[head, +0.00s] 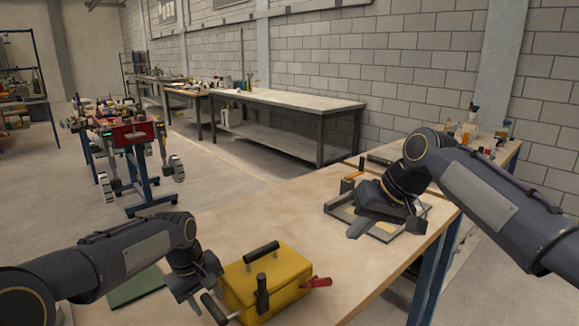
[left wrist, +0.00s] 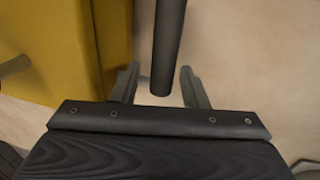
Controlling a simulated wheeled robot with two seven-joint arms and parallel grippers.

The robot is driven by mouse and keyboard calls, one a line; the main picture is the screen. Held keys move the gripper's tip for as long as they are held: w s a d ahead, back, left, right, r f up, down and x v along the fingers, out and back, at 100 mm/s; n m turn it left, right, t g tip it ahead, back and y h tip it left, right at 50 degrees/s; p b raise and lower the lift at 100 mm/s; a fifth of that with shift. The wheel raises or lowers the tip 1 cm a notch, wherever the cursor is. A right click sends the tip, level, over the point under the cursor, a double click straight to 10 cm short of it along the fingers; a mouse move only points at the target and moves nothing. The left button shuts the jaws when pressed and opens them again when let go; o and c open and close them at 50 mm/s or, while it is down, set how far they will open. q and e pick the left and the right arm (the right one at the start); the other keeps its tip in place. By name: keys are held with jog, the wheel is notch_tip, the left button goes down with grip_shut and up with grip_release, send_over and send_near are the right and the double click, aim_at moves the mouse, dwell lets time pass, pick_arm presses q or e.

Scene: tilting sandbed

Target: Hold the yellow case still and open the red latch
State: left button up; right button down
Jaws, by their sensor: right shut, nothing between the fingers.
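A yellow case (head: 290,262) stands on the near part of the wooden table, with several black bar handles. A red latch (head: 318,283) sticks out from its right side. My left gripper (head: 202,300) is at the case's left side. In the left wrist view the case (left wrist: 50,50) is at the upper left, and a black bar (left wrist: 168,45) lies between my open left fingers (left wrist: 160,88), with gaps showing on both sides. My right gripper (head: 357,229) is shut and empty over a grey tray, well beyond and right of the latch.
The grey tray (head: 335,207) lies near the table's right edge, partly hidden by my right gripper. An orange-handled item (head: 351,179) is behind it. A green mat (head: 137,287) lies left of the case, partly behind my left arm. The table (head: 260,220) is clear between case and tray.

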pick_arm(q)
jog(key=shift+o, duration=0.3)
jog(key=shift+r, duration=0.1)
